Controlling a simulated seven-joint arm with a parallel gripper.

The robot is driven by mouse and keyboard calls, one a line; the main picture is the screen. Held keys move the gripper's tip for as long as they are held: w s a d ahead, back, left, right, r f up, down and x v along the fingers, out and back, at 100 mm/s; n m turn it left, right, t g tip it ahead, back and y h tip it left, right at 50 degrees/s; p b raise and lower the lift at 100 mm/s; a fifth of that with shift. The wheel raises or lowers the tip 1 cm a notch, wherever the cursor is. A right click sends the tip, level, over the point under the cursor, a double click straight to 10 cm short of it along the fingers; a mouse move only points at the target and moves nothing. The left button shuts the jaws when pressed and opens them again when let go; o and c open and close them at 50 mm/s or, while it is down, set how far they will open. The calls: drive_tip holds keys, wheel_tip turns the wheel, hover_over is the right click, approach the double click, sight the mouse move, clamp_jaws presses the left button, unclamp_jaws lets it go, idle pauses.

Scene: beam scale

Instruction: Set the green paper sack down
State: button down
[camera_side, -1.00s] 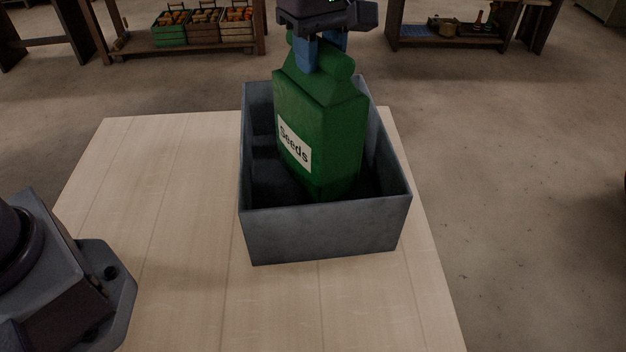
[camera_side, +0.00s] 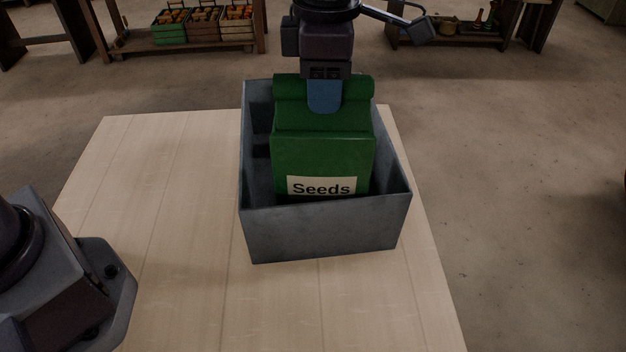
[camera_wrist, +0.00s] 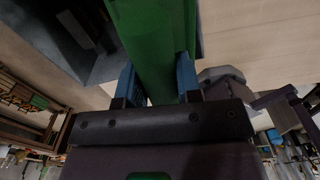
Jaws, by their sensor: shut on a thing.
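The green paper sack (camera_side: 322,155), with a white label reading "Seeds", is upright inside a grey open box (camera_side: 325,232). Its lower part is hidden behind the box's front wall, so I cannot tell whether it touches the box floor. My gripper (camera_side: 324,97) is shut on the folded top of the sack, with one blue finger showing in front. In the wrist view the green sack (camera_wrist: 155,45) is between the two blue fingers of my gripper (camera_wrist: 157,85).
The box stands on a pale wooden table (camera_side: 165,200), near its right edge. The table is clear to the left of the box. Shelves with crates of produce (camera_side: 203,24) stand far back on the floor.

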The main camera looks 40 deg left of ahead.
sight(324, 124)
drive_tip(key=shift+s+d+n, duration=0.1)
drive_tip(key=shift+d+n, duration=0.05)
drive_tip(key=shift+n, duration=0.15)
drive_tip(key=shift+f, duration=2.5)
drive_tip(key=c, duration=1.2)
unclamp_jaws()
drive_tip(key=shift+s+f, duration=0.1)
drive_tip(key=shift+f, duration=0.2)
drive_tip(key=o, duration=0.4)
drive_tip(key=shift+r, duration=0.1)
wheel_tip(324, 124, up, 12)
drive_tip(key=shift+r, duration=0.2)
